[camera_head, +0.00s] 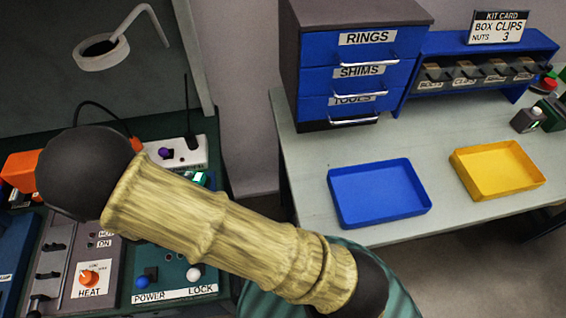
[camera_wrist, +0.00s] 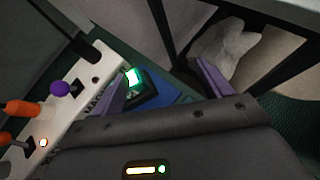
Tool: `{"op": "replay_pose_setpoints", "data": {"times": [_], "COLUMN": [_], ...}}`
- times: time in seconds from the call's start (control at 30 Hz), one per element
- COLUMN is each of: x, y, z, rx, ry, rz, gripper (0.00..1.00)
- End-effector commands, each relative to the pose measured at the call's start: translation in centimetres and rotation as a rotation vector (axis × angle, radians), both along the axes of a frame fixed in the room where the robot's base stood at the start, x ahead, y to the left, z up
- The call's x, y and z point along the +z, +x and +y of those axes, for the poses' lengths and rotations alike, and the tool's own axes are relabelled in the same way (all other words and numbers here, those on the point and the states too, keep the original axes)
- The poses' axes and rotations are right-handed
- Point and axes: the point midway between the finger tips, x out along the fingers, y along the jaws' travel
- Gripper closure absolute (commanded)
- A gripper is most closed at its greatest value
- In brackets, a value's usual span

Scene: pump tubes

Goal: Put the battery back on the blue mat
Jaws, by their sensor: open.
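A dark block with a lit green-white face, which looks like the battery (camera_wrist: 140,84), shows in the wrist view beside my left finger. Its green face also shows in the head view (camera_head: 199,177), just past my arm. A blue surface, which looks like the mat (camera_wrist: 182,98), lies beside and partly behind the block. I cannot tell whether the block rests on it. My gripper (camera_wrist: 160,75) is open, with its two purple fingers spread wide and the block nearer the left one. In the head view my arm hides the gripper.
A white strip with a purple knob (camera_head: 165,153) and orange-handled parts lies left of the block. A control panel with a HEAT knob (camera_head: 90,278) is nearby. On the right table stand a blue tray (camera_head: 380,218), a yellow tray (camera_head: 498,192) and blue drawers (camera_head: 355,76).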

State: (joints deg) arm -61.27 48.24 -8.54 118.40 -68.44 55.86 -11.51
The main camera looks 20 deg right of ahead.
Motion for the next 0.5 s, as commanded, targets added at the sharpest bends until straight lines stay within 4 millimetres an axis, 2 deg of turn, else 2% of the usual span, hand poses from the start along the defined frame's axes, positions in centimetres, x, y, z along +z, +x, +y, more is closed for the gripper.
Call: {"op": "replay_pose_setpoints", "data": {"times": [0.03,0.2,0.3,0.5], "x": [0.9,2.6,3.7,6.3], "y": [0.1,-1.8,-3.2,-5.6], "z": [-2.6,-9.2,-12.0,-16.1], "rx": [-0.122,-0.52,-0.745,-1.177], "ry": [0.072,0.33,0.487,0.81], "rz": [0.013,0.033,0.016,-0.086], "gripper": [0.22,0.22,0.22,0.22]}}
